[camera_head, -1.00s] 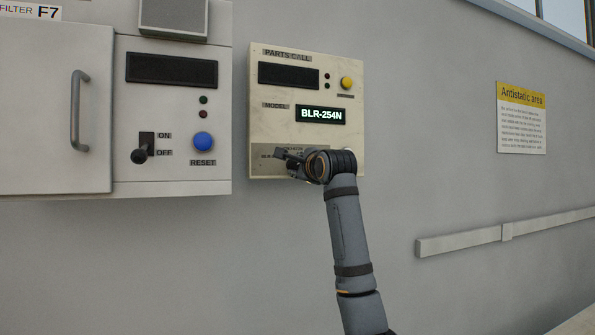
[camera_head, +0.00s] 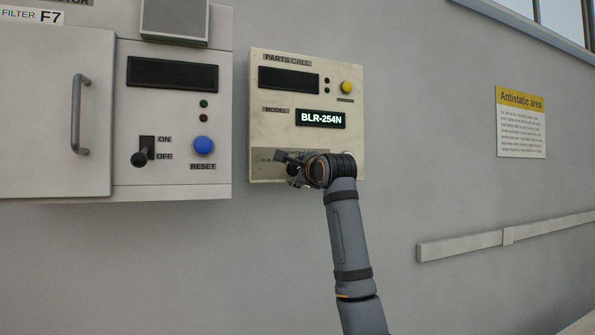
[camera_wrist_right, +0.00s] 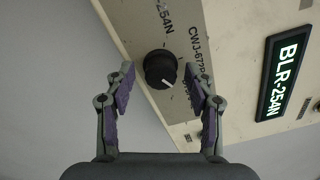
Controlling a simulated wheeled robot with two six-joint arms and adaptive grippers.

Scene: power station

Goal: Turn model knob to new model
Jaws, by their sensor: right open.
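The black model knob (camera_wrist_right: 160,69) shows in the right wrist view, with a white pointer line on its face. Labels ending "254N" and starting "CWJ-67" are printed on the panel beside it. My right gripper (camera_wrist_right: 163,85) is open, with one finger on each side of the knob in that view; I cannot tell whether it touches it. In the head view my right gripper (camera_head: 292,165) covers the lower part of the parts call panel (camera_head: 270,138) and hides the knob. The model display (camera_head: 320,119) reads BLR-254N. My left gripper is not in view.
A yellow button (camera_head: 346,87) is on the panel's upper right. A rail (camera_head: 460,247) runs along the right wall.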

